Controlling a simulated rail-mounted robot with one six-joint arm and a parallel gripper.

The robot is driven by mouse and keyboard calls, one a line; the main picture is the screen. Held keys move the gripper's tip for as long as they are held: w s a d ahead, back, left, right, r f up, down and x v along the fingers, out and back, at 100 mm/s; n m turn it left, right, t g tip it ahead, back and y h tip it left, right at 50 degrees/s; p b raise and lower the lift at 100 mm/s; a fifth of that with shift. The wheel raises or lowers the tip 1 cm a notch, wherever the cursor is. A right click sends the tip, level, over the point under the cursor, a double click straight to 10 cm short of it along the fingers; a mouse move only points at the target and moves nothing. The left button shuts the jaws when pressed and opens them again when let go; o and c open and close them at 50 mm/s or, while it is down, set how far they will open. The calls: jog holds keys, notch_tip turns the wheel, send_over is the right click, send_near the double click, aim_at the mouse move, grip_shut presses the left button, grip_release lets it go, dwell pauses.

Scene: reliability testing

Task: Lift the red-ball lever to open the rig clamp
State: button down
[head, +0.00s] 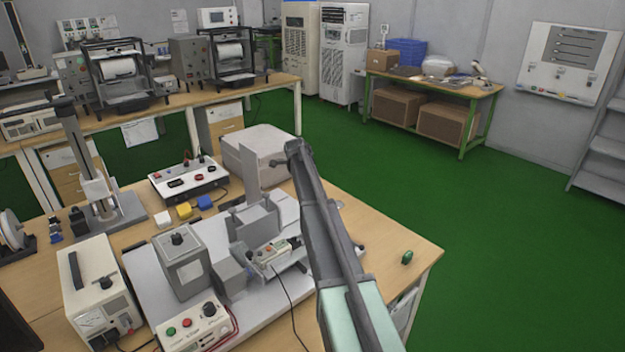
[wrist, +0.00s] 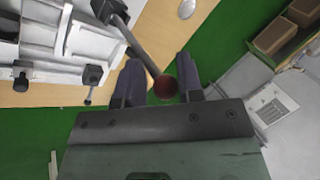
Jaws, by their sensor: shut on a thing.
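The lever's dark red ball (wrist: 165,88) is between the two dark fingers of my gripper (wrist: 160,82) in the wrist view. The gripper is shut on it. The grey lever rod (wrist: 141,52) runs from the ball up and left to a dark bracket (wrist: 110,12) at the rig's edge. A clamp spindle with a dark tip (wrist: 92,75) shows left of the fingers. In the head view, the light grey rig (head: 255,222) stands on the bench, and my gripper (head: 318,220) reaches past its right side. The red ball is hidden there.
The wooden bench (head: 385,235) has clear surface to the right, with a small green object (head: 407,257) near its edge. A control box (head: 195,325) and a grey box (head: 183,262) stand left of the rig. Green floor (head: 500,240) lies open beyond the bench.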

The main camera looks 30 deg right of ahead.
jog(key=shift+w+a+f, duration=0.1)
jog(key=shift+w+a, duration=0.05)
jog(key=shift+w, duration=0.3)
jog(key=c, duration=1.1)
grip_release()
jog(key=shift+w+f, duration=0.1)
jog(key=shift+w, duration=0.05)
jog(key=p+v, duration=0.9)
jog(key=v, duration=0.2)
jog(key=shift+p, duration=0.3)
